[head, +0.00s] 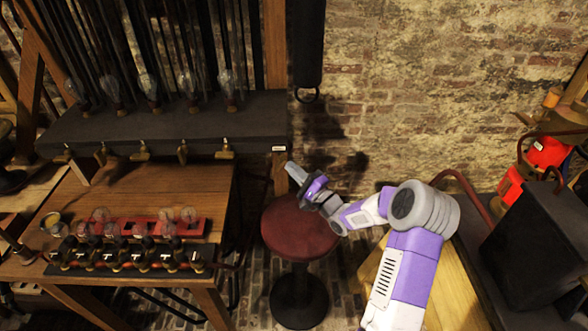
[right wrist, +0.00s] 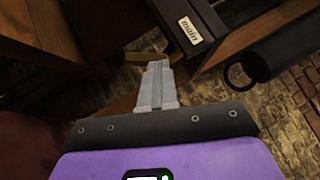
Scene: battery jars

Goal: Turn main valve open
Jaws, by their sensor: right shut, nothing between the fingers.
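The "main" label (head: 278,148) sits on the right end of the dark shelf (head: 150,130); it also shows in the right wrist view (right wrist: 190,30). In that view a brass-coloured bar, likely the main valve's handle (right wrist: 140,57), lies across just beyond the fingertips, below and left of the label. I cannot tell whether the fingers touch it. My right gripper (head: 290,168) points up and left at the shelf's end, above the red stool; its fingers (right wrist: 158,68) are shut together with nothing between them. My left gripper is out of view.
Several brass taps (head: 182,151) line the shelf's front edge, with glass bulbs above. A wooden table (head: 150,190) with a red bulb rack stands below. A red stool (head: 290,230) is under my right gripper. A dark hanging cylinder with a ring (head: 307,94) is nearby.

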